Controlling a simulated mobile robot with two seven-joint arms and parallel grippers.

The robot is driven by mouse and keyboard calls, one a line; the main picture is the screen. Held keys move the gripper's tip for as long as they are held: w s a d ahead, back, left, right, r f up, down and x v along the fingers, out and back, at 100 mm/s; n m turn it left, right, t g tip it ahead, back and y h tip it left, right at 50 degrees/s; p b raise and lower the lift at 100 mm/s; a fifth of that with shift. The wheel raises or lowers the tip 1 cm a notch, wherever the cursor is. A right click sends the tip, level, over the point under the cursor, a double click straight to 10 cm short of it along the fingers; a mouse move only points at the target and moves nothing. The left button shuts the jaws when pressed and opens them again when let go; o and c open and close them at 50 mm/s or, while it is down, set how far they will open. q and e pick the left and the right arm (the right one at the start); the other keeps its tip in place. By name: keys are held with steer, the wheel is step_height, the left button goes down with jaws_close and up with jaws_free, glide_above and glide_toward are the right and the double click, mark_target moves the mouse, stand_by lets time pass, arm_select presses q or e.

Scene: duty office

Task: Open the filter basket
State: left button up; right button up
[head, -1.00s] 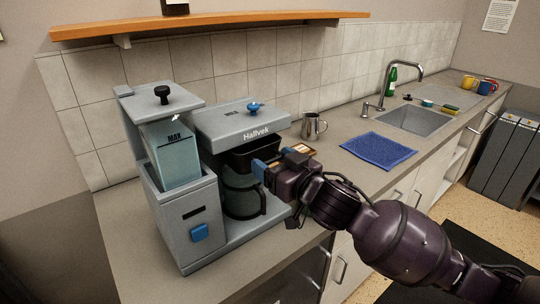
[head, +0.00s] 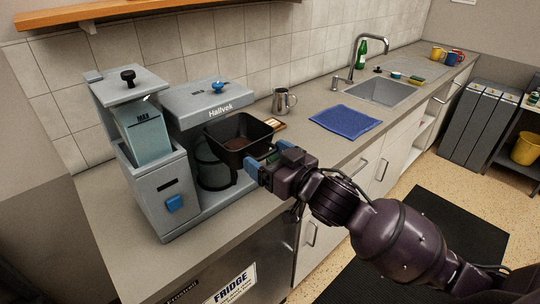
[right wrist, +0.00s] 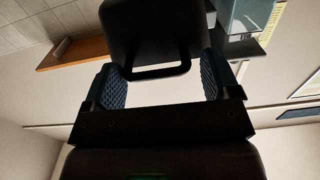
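The filter basket (head: 238,146) is black and stands out from the front of the grey coffee machine (head: 208,98), with its open top showing brown grounds inside. My right gripper (head: 268,158) is at the basket's outer side. In the right wrist view the basket's handle (right wrist: 157,72) lies between the two blue-padded fingers (right wrist: 162,85). The fingers are wide apart, with a gap showing at the right finger. The dark carafe (head: 213,172) stands under the basket, partly hidden. My left gripper is out of view.
A steel jug (head: 284,101) and a blue mat (head: 345,121) lie on the counter to the right, before the sink (head: 385,92). The water tank (head: 147,133) is at the machine's left. A wooden shelf (head: 100,17) is above.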

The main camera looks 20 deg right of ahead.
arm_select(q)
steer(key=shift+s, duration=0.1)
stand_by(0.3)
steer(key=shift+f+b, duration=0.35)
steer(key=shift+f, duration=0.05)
arm_select(e)
steer(key=v, duration=1)
steer(key=shift+s+d, duration=0.2)
steer(key=shift+s, duration=0.15)
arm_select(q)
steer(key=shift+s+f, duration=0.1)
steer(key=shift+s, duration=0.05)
arm_select(e)
steer(key=shift+r, duration=0.1)
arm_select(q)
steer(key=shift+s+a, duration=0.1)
